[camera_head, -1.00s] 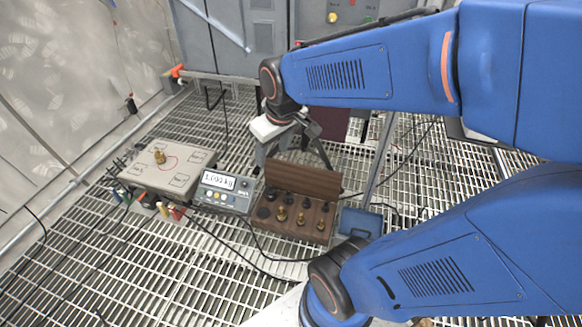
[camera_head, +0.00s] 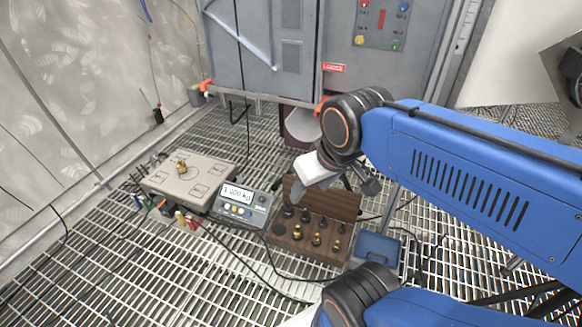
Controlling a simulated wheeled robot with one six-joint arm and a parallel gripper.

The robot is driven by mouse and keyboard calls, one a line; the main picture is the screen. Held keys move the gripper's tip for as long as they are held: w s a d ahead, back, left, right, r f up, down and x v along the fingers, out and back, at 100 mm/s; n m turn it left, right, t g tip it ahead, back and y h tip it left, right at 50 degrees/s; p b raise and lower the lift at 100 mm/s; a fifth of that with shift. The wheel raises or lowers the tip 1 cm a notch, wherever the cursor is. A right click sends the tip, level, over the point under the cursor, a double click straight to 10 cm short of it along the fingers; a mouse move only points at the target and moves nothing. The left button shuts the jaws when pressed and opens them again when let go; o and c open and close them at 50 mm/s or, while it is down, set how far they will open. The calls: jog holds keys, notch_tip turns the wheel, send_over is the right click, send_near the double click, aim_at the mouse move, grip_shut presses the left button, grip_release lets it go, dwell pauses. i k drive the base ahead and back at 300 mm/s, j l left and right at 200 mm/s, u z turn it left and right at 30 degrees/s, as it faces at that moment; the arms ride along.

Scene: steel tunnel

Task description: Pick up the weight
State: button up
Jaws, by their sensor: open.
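A small brass weight (camera_head: 181,167) stands upright on the flat grey scale platform (camera_head: 212,165) at the left. More brass and dark weights (camera_head: 316,239) stand in rows in an open wooden case (camera_head: 330,252) right of the scale. Their bases are sunk in the case. My gripper (camera_head: 330,190) hangs over the back of this case, in front of its raised lid, apart from the brass weight on the platform. It is open with nothing seen between its fingers. The fingertips are small and partly lost against the case.
A grey display unit (camera_head: 242,203) stands between platform and case, with cables trailing over the grating floor. A blue box (camera_head: 376,250) lies right of the case. Grey cabinets (camera_head: 375,65) stand behind. The grating (camera_head: 150,270) in front is mostly clear.

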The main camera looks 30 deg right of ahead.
aim_at(181, 167)
jog(key=i+j+z, duration=0.1)
jog(key=i+j, duration=0.25)
jog(key=i+j+z, duration=0.1)
jog(key=i+j, duration=0.3)
jog(key=i+j+z, duration=0.1)
jog(key=i+j, duration=0.25)
jog(key=i+j+z, duration=0.1)
jog(key=i+j, duration=0.25)
jog(key=j, duration=0.2)
jog(key=i+j+z, duration=0.1)
jog(key=i+j, duration=0.2)
jog(key=j, duration=0.2)
jog(key=i+j+z, duration=0.1)
jog(key=i+j, duration=0.25)
jog(key=j, duration=0.15)
